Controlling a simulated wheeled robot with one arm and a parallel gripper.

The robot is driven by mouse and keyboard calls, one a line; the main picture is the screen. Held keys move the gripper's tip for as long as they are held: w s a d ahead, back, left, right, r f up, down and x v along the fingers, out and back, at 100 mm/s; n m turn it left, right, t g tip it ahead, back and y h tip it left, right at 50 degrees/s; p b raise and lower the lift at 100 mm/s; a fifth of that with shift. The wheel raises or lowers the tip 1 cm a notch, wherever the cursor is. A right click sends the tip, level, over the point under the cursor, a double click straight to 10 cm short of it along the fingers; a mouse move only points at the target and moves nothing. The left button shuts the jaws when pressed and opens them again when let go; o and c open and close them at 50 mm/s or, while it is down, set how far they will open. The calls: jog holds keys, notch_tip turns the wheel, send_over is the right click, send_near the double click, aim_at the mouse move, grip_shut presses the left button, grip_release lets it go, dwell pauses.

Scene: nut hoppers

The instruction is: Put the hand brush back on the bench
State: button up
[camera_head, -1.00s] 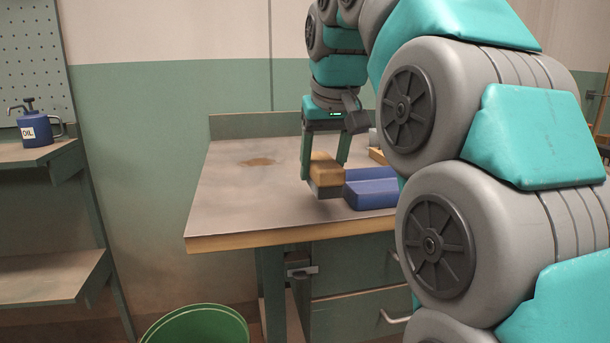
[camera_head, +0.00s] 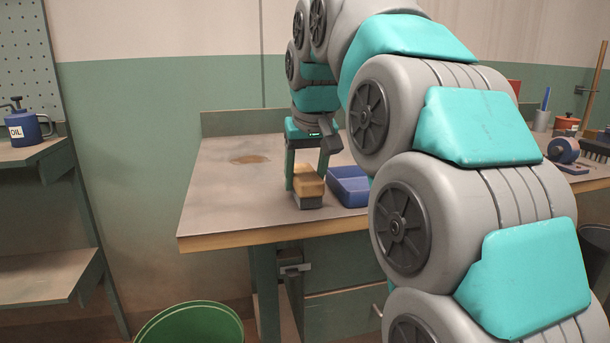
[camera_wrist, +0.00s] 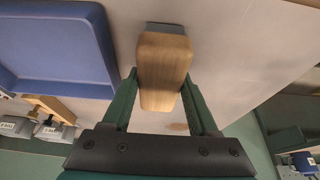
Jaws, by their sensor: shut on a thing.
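The hand brush (camera_head: 309,187), with a wooden back and a dark grey underside, is between the fingers of my gripper (camera_head: 306,176), which is shut on it. It is over the left bench (camera_head: 230,205), left of a blue bin and apart from it. I cannot tell whether its underside touches the bench top. In the wrist view the brush's wooden back (camera_wrist: 164,62) points away between the two green fingers, and its grey lower part shows at the far end.
The blue bin (camera_head: 349,188) stands close on the brush's right. The bench top left of the brush is clear except for a brown stain (camera_head: 250,160). A green bucket (camera_head: 192,326) stands below in front. A shelf with a blue oil can (camera_head: 27,127) is at left.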

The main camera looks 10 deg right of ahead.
jog(key=o, duration=1.2)
jog(key=shift+f, duration=0.1)
jog(key=shift+r, duration=0.55)
jog(key=shift+v, duration=3.4)
jog(key=shift+s+f, duration=0.1)
jog(key=shift+s, duration=0.05)
